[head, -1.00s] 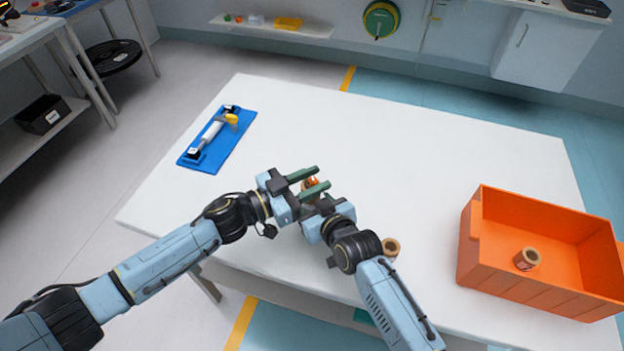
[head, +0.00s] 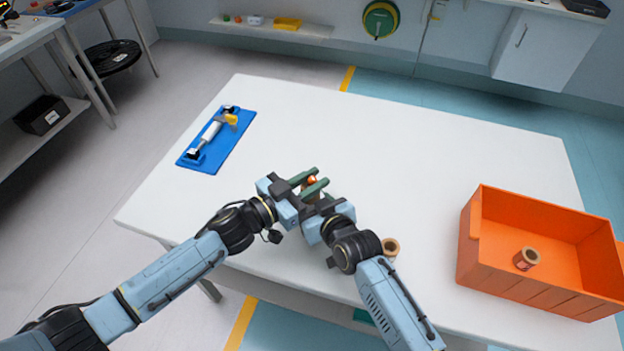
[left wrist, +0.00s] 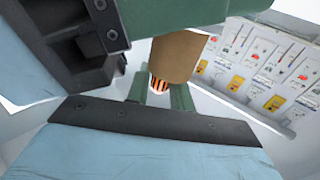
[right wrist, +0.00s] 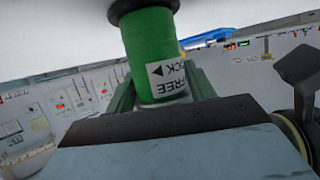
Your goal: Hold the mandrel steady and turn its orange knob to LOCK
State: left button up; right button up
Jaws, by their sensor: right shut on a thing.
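The orange knob (head: 312,181) shows between the green fingers of my left gripper (head: 309,183), which stand apart around it. The left wrist view shows a brown tube (left wrist: 181,56) and an orange-and-black striped end (left wrist: 158,85) close to the fingers. My right gripper (right wrist: 160,95) is shut on the green mandrel body (right wrist: 152,45), which has a black collar and a white label reading FREE and LOCK upside down. The knob's exact setting cannot be read.
A brown core (head: 390,247) stands beside my right wrist. An orange crate (head: 480,262) at right holds another core (head: 526,259). A blue board (head: 207,160) with a yellow-ended tool (head: 214,133) lies at left. The table's far middle (head: 400,140) is clear.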

pick_arm(q)
jog(key=shift+o, duration=1.2)
jog(key=v, duration=1.2)
